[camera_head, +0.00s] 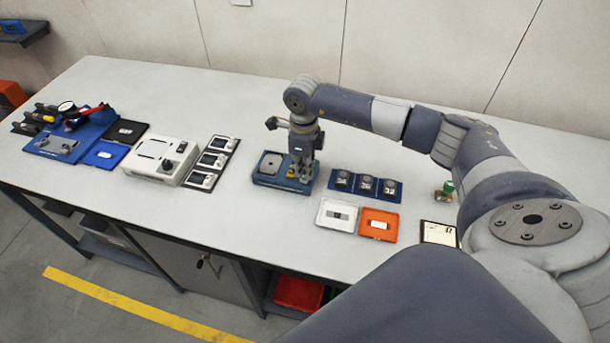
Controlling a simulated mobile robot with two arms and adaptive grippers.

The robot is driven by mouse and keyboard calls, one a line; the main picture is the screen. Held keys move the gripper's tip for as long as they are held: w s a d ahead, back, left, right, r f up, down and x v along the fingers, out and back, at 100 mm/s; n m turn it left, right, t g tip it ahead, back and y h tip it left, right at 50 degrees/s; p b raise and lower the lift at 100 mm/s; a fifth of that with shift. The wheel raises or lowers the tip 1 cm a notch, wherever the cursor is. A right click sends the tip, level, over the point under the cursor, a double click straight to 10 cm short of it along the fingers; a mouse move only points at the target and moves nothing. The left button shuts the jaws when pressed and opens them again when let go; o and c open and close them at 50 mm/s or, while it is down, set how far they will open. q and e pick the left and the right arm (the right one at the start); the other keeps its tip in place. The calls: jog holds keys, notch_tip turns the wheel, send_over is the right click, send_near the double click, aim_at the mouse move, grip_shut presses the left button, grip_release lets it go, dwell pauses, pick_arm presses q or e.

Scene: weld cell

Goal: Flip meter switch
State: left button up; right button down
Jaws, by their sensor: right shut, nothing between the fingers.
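My right gripper (303,174) points down over the right side of a small blue unit (268,183) with a grey top plate (271,163). It is shut and empty. Its fingertips are at or just above the unit; I cannot tell whether they touch it. They hide the unit's right part, so no switch can be made out there. A white box (150,165) with slots and a dark knob stands to the left. I cannot tell which device is the meter. My left gripper is not in view.
Three small meter-like modules (212,160) stand right of the white box. A blue strip (351,191) with numbered dark pieces, a white tray (322,218) and an orange tray (366,231) lie to the right. Blue and black trays fill the far left. The table's back is clear.

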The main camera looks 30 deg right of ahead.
jog(key=shift+f+b, duration=0.7)
jog(key=shift+f, duration=0.15)
jog(key=shift+r, duration=0.1)
jog(key=shift+r+p, duration=2.1)
jog(key=shift+r, duration=1.4)
jog(key=shift+f, duration=0.1)
